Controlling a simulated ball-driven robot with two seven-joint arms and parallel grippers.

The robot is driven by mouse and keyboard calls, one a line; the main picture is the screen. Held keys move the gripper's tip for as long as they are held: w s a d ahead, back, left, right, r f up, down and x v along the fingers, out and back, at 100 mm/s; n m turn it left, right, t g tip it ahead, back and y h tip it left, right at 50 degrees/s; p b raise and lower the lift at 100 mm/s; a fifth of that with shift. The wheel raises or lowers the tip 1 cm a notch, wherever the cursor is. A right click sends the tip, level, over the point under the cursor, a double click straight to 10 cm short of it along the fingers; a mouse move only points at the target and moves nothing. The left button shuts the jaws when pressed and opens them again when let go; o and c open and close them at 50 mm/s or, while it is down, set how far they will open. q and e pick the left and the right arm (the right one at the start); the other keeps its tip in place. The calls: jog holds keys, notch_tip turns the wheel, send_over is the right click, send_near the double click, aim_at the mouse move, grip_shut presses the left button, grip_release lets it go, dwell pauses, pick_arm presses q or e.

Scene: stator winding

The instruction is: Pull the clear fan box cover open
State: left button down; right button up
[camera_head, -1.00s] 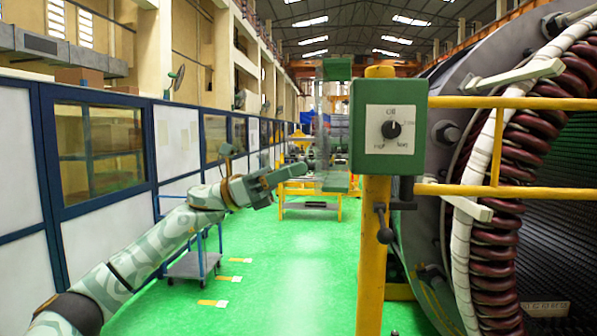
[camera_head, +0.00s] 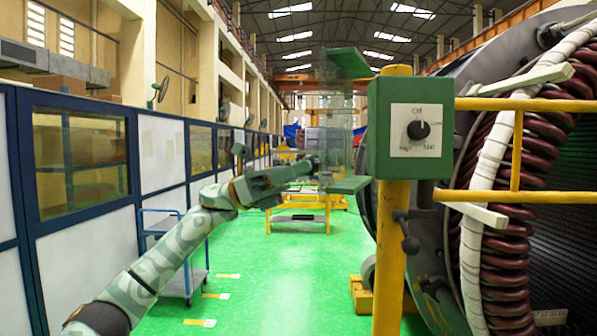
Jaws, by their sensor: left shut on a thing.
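The clear fan box cover (camera_head: 335,120) is a see-through panel with green top and bottom edges. It stands just left of the green fan box (camera_head: 410,128), which has a round dial (camera_head: 418,130) on its face and sits on a yellow post. The cover is swung out, its green edges slanting away from the box. My left gripper (camera_head: 312,163) reaches in from the left and is shut on the cover near its lower left side. The exact grip is small and partly hidden. My right gripper is out of view.
Yellow rails (camera_head: 530,104) and the large stator with dark red coils (camera_head: 505,190) fill the right. A blue cart (camera_head: 182,255) stands by the panelled wall on the left. The green floor (camera_head: 285,275) between is clear.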

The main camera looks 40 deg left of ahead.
pick_arm(q)
jog(key=c, duration=1.3)
grip_release()
jog(key=shift+s+r, duration=0.1)
jog(key=shift+r, duration=0.05)
jog(key=shift+o, duration=1.4)
jog(key=shift+d, duration=0.1)
jog(key=b+v, duration=0.5)
jog(key=v, duration=1.1)
